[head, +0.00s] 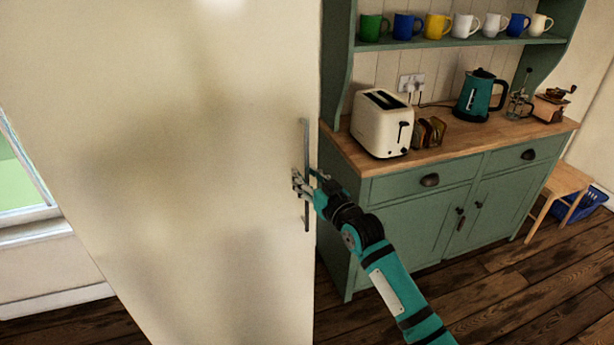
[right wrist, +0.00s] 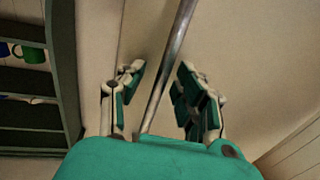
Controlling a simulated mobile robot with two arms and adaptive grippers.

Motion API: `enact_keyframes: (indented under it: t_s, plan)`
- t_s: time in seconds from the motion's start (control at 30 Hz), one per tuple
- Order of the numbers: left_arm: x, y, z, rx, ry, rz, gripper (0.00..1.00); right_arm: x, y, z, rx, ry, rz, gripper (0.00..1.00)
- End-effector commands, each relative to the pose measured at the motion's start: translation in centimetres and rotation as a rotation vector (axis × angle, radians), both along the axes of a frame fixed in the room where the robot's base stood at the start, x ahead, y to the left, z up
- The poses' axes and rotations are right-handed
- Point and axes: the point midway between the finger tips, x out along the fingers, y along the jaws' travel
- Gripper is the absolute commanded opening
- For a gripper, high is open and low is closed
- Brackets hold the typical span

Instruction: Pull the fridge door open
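The cream fridge door (head: 200,150) fills the left half of the head view. Its slim, upright metal bar handle (head: 307,140) is near the door's right edge. My right gripper (head: 303,184) is at the handle, about midway along it. In the right wrist view, the handle (right wrist: 172,55) runs between the two fingers of my right gripper (right wrist: 160,92), with a gap visible on each side. The fingers are open around the bar and not closed on it. No opening between the door and the fridge body shows. My left gripper is not in view.
A green dresser (head: 420,215) stands just right of the fridge. It holds a toaster (head: 380,122), a kettle (head: 479,95) and several mugs. A wooden stool (head: 562,190) and a blue crate (head: 580,207) are at the far right. The wooden floor (head: 520,290) before the dresser is clear.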

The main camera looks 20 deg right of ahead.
Motion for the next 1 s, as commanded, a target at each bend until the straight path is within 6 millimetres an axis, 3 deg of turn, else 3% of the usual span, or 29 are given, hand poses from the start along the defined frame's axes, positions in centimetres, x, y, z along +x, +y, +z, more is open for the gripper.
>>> enact_keyframes:
  t_s: [0.1,0.37,1.0]
  plan:
    - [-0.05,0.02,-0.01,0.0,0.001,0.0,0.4,-0.02,0.0,0.0,0.0,0.0,0.0,0.33]
    - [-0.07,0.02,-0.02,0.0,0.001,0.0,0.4,-0.03,-0.02,0.01,0.001,0.0,0.0,0.0]
    - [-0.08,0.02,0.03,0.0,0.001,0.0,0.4,-0.02,0.22,-0.03,0.002,0.001,-0.002,0.0]
